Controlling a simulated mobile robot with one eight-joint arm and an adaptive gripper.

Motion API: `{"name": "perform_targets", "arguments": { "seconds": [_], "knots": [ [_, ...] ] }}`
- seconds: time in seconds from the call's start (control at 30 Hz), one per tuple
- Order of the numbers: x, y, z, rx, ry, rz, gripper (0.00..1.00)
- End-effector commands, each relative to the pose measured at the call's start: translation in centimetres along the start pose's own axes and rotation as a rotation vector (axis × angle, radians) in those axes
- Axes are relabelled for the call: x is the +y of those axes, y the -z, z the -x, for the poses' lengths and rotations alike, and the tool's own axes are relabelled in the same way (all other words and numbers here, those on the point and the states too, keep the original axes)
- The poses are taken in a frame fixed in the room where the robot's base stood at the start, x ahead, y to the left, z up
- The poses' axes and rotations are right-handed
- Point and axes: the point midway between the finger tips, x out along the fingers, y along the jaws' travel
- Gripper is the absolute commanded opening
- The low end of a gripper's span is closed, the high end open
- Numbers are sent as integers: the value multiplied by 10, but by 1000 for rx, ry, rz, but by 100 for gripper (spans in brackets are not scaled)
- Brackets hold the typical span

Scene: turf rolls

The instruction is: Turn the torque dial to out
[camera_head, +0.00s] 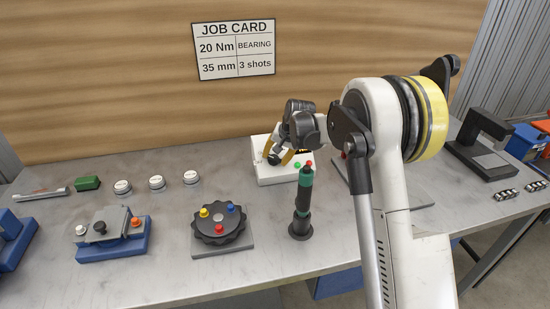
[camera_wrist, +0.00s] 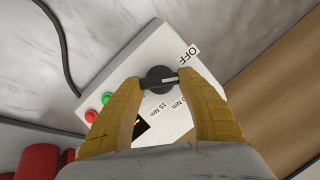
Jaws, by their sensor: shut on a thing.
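The torque dial (camera_wrist: 158,80) is a round black knob with a raised grip bar, on top of a white box (camera_wrist: 130,72). A white mark on the bar points right in the wrist view, between the OFF label and an Nm label. Another label reads 15 Nm; I read no label "out". My gripper (camera_wrist: 157,83) has its yellow fingers shut on the dial, one at each end of the bar. In the head view my gripper (camera_head: 275,156) reaches down onto the white box (camera_head: 282,178) at the back of the bench; the dial is partly hidden there.
Red (camera_wrist: 107,98) and green (camera_wrist: 90,116) buttons sit beside the dial. A dark screwdriver with a green band (camera_head: 303,205) stands upright in front of the box. A black knobbed wheel (camera_head: 217,226) lies to its left. The job card (camera_head: 233,49) hangs behind.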

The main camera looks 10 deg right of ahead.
Motion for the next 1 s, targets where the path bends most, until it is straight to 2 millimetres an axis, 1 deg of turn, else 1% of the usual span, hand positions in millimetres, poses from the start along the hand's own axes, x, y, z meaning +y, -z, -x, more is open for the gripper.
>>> {"name": "perform_targets", "arguments": {
  "seconds": [0.2, 0.4, 0.97, 1.0],
  "knots": [
    [1, -1, -1, -1, 43, -124, 15],
    [2, -1, -1, -1, 68, -193, 15],
    [2, -1, -1, -1, 77, -221, 15],
    [2, -1, -1, -1, 77, -221, 54]
  ]
}}
